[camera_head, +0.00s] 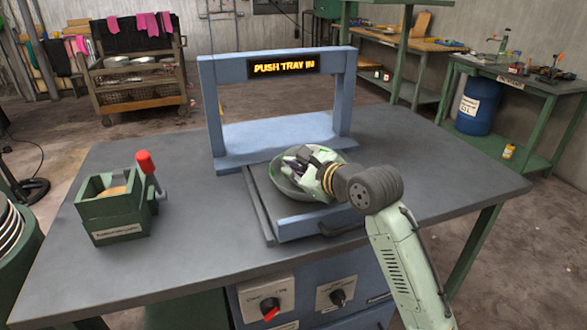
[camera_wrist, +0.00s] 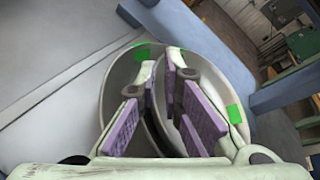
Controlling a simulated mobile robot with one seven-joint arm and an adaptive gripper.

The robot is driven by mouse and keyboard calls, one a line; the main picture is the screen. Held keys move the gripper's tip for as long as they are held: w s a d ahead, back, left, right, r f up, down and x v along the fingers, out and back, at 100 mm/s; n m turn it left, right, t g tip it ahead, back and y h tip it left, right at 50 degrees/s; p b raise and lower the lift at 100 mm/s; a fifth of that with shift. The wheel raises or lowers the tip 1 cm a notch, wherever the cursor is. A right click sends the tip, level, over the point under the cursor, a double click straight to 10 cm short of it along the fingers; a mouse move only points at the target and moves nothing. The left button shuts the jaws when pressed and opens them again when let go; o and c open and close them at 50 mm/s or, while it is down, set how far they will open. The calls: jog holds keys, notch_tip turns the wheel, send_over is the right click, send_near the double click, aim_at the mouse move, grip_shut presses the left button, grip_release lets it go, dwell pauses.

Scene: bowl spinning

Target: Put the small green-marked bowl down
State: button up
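A grey-green round bowl (camera_head: 287,187) sits at the tray in front of the blue frame in the head view. In the wrist view the bowl (camera_wrist: 222,82) fills the middle, with bright green marks on its rim. My gripper (camera_head: 303,162) reaches into the bowl from the right and covers part of it. Its purple-padded fingers (camera_wrist: 160,75) lie inside the bowl's outline, close together at the tips. A dark curved band shows between them. I cannot tell if they pinch the bowl wall, or if the bowl rests fully on the tray.
The blue frame (camera_head: 213,110) with a lit "PUSH TRAY IN" sign stands behind the tray (camera_head: 290,229). A green box with a red-knobbed lever (camera_head: 118,213) stands at the left of the grey table (camera_head: 190,255). Knobs are on the front. The table's right side is clear.

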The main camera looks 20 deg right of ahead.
jog(key=shift+o, duration=1.4)
jog(key=shift+f, duration=0.1)
